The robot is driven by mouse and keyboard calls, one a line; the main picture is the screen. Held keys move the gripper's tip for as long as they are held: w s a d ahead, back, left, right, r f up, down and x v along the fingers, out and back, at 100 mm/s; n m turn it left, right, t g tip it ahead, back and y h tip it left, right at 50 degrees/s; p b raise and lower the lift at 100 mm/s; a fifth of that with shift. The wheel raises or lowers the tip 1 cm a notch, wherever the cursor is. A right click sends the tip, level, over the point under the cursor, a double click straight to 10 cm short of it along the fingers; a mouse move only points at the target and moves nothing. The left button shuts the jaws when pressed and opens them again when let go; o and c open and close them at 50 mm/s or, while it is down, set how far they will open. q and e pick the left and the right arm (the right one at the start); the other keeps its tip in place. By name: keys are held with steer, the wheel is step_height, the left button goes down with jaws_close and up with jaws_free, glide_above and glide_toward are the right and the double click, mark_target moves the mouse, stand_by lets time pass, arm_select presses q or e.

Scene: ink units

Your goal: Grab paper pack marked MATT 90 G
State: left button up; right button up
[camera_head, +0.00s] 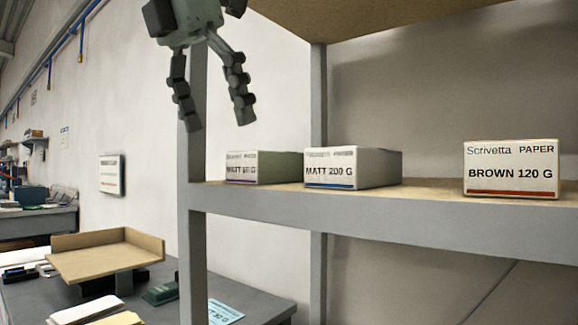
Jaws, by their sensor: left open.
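A paper pack (262,167) lies at the left end of the shelf, with a purple stripe on its front. Its label begins with MATT, but the number is too blurred to read surely. A second pack marked MATT 200 G (375,168), with a blue stripe, lies just right of it. My left gripper (217,122) hangs from the top of the view, fingers down and spread, with nothing between them. In the picture it is above and left of the blurred pack, apart from it. My right gripper does not show.
A pack marked BROWN 120 G (511,169) lies farther right on the shelf (430,189), past a bare stretch. A grey post (192,230) stands at the shelf's left end, and a board (370,18) hangs above. A desk with a tray (105,262) is lower left.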

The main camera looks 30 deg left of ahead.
arm_select(q)
steer(key=p, duration=0.2)
glide_toward(276, 152)
steer(key=w+a+f, duration=0.1)
steer(key=w+f, duration=0.1)
steer(key=w+a+f, duration=0.2)
steer(key=shift+w+a+f, duration=0.1)
steer(key=shift+w+f, duration=0.1)
steer(key=shift+w, duration=0.9)
steer(key=x, duration=0.5)
steer(key=shift+f, duration=0.1)
steer(key=c, duration=1.6)
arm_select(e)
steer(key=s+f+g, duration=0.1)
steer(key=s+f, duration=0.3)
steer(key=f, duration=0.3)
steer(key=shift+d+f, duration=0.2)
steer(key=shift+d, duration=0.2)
